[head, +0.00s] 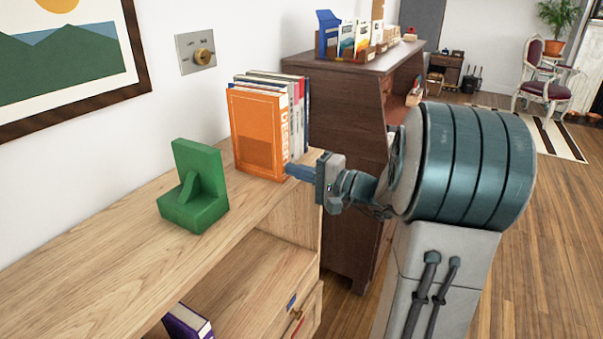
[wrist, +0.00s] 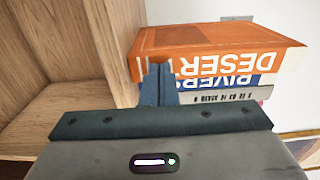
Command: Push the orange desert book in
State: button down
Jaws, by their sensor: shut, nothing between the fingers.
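The orange desert book (head: 258,135) stands upright at the near end of a row of books on the wooden shelf top (head: 95,275).
A green bookend (head: 195,190) stands left of the books with a gap between. Other books (head: 297,100), one marked "RIVERS" (wrist: 225,83), stand behind the orange one. A dark wooden cabinet (head: 345,90) is beyond the shelf. A purple book (head: 187,322) lies lower down.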

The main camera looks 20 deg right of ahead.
jog(key=shift+b+x, duration=0.45)
jog(key=shift+x, duration=0.9)
jog(key=shift+s+d, duration=0.1)
jog(key=shift+b+v, duration=0.5)
jog(key=shift+v, duration=1.2)
jog(key=b+v, duration=0.2)
jog(key=v, duration=1.2)
